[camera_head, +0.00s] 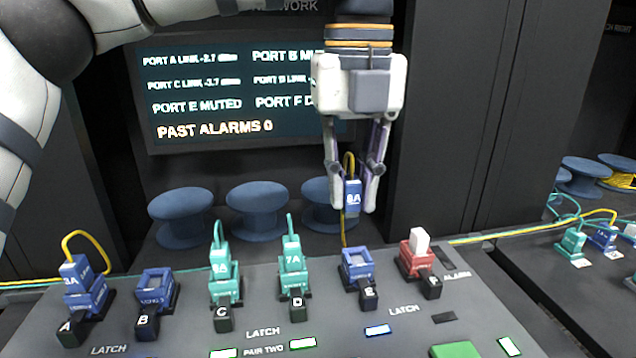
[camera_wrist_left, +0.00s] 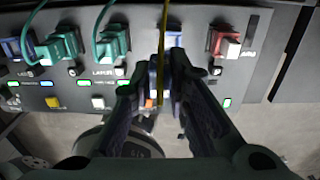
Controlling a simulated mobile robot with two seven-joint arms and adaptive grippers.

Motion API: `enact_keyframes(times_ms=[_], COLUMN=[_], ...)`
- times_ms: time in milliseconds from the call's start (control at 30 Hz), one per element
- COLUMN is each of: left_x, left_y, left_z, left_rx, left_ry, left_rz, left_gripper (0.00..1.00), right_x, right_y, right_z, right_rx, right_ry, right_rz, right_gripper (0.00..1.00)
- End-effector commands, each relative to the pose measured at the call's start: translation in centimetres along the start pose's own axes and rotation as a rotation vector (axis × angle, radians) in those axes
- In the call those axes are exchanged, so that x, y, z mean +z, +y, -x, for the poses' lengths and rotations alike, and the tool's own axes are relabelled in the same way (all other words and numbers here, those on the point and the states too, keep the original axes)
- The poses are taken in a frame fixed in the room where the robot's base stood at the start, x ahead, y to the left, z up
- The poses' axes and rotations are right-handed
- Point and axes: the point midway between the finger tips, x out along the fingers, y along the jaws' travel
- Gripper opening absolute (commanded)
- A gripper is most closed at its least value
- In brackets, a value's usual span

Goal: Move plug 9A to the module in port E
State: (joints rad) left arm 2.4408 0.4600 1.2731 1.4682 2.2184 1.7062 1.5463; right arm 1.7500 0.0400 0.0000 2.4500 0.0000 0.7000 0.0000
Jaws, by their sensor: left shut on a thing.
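My left gripper (camera_head: 350,190) points down and is shut on a blue plug (camera_head: 352,196) with a yellow cable; its label seems to end in A, the digit unclear. It hangs above the blue module in port E (camera_head: 357,265), apart from it. The module's top looks open and empty. In the left wrist view the gripper (camera_wrist_left: 163,95) has the yellow cable (camera_wrist_left: 161,60) running between its fingers, with the blue module (camera_wrist_left: 174,42) partly hidden behind. My right gripper is not in view.
Port A holds a blue plug (camera_head: 78,277). The blue module in port B (camera_head: 154,289) looks empty. Teal plugs stand in ports C (camera_head: 220,262) and D (camera_head: 292,257). A red module (camera_head: 416,260) with a white piece is right of E. The screen (camera_head: 230,90) reads port E muted.

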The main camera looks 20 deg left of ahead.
Motion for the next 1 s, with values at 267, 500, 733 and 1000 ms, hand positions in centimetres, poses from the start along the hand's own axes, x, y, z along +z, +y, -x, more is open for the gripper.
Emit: enact_keyframes(times_ms=[267, 500, 733, 1000], left_x=[0.0, 0.0, 0.0, 0.0], left_y=[-1.5, -1.4, -1.5, -1.5], left_z=[-2.1, -5.0, -6.2, -6.3], left_rx=[0.001, 0.001, -0.001, -0.001], left_ry=[0.0, 0.0, -0.001, -0.001], left_rz=[-0.002, -0.001, -0.001, -0.001], left_gripper=[0.0, 0.0, 0.0, 0.0], right_x=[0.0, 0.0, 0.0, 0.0], right_y=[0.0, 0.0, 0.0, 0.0], right_z=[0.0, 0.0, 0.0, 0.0], right_rx=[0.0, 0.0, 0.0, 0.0], right_ry=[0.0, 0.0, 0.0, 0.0], right_rz=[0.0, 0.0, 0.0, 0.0], right_gripper=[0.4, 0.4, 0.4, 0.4])
